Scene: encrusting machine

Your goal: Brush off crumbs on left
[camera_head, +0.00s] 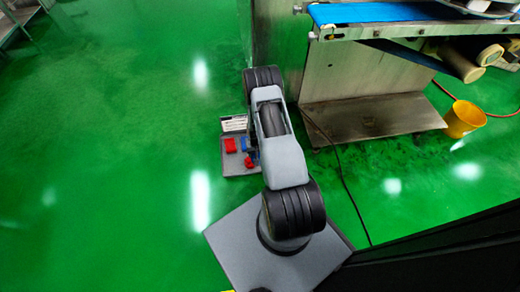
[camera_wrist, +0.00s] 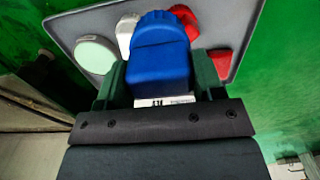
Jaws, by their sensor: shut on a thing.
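In the wrist view my gripper (camera_wrist: 160,78) is shut on a blue tool (camera_wrist: 160,45), with one dark green finger on each side of it. A white labelled part shows at the tool's near end. Its far end and any bristles are hidden, so I cannot tell for sure that it is a brush. It is over or in front of a grey tray (camera_wrist: 75,22); I cannot tell whether they touch. In the head view my arm hides the gripper, beside the same tray (camera_head: 238,169). I see no crumbs in either view.
The tray holds a pale round piece (camera_wrist: 95,54), a white piece (camera_wrist: 126,32) and red pieces (camera_wrist: 220,62). A machine with a blue belt (camera_head: 375,12) stands at the upper right, with a yellow bucket (camera_head: 464,119) beside it.

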